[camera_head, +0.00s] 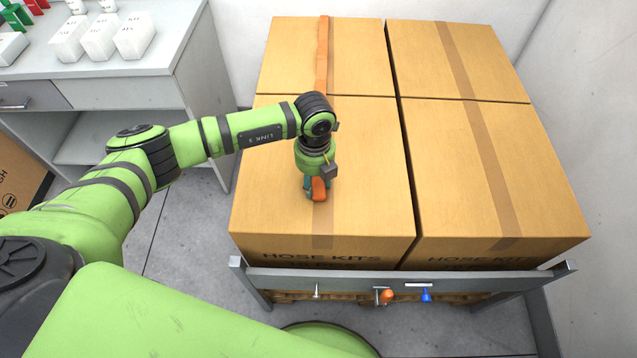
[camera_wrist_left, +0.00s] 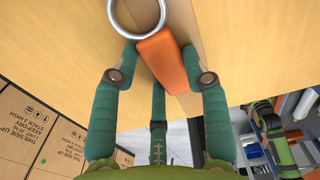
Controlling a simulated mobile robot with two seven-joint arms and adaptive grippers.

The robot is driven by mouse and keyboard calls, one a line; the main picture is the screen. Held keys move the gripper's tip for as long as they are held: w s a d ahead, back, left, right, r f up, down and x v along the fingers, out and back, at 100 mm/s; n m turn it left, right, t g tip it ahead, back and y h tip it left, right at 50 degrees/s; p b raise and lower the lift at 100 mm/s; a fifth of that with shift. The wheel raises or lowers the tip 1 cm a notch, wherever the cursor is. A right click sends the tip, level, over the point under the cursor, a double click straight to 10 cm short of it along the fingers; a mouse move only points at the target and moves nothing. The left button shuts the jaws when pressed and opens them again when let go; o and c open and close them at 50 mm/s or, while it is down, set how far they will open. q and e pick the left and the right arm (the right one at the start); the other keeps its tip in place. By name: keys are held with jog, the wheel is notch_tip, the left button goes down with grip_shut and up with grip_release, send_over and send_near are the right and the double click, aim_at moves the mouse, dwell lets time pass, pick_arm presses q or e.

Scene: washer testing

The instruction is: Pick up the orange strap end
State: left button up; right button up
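The orange strap end (camera_head: 318,188) is at the front left box, between the teal fingers of my left gripper (camera_head: 318,192). In the left wrist view the orange strap end (camera_wrist_left: 168,62) lies tilted, with a metal ring (camera_wrist_left: 138,16) at its upper left. The fingertips of my left gripper (camera_wrist_left: 158,55) are close on both sides of it, and the third finger is below. I cannot tell whether they press on it. An orange strap (camera_head: 322,55) also runs over the back left box; my arm hides the stretch in between. My right gripper is not in view.
Several taped cardboard boxes (camera_head: 455,185) fill a grey-framed pallet stand (camera_head: 500,278). Orange and blue handles (camera_head: 387,297) show at its front rail. A white workbench (camera_head: 120,85) with small cartons stands at the left. A wall is at the right.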

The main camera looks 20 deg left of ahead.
aim_at(319, 186)
pick_arm(q)
jog(key=shift+c, duration=0.6)
jog(key=shift+r, duration=0.45)
jog(key=r, duration=0.1)
jog(key=d+r+b, duration=0.1)
jog(key=r, duration=0.1)
jog(key=shift+s+r, duration=0.2)
jog(key=shift+r, duration=0.1)
jog(key=s+d+r, duration=0.2)
jog(key=d, duration=0.1)
jog(key=s+d+r+b, duration=0.1)
jog(key=s+d+r, duration=0.1)
jog(key=d, duration=0.1)
jog(key=s+d+r, duration=0.1)
jog(key=d+r, duration=0.1)
jog(key=d, duration=0.1)
jog(key=shift+s+r+b, duration=0.3)
jog(key=shift+s+b, duration=0.1)
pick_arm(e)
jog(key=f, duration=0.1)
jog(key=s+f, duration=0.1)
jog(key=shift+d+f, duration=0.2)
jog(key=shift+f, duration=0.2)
pick_arm(q)
jog(key=shift+a, duration=0.1)
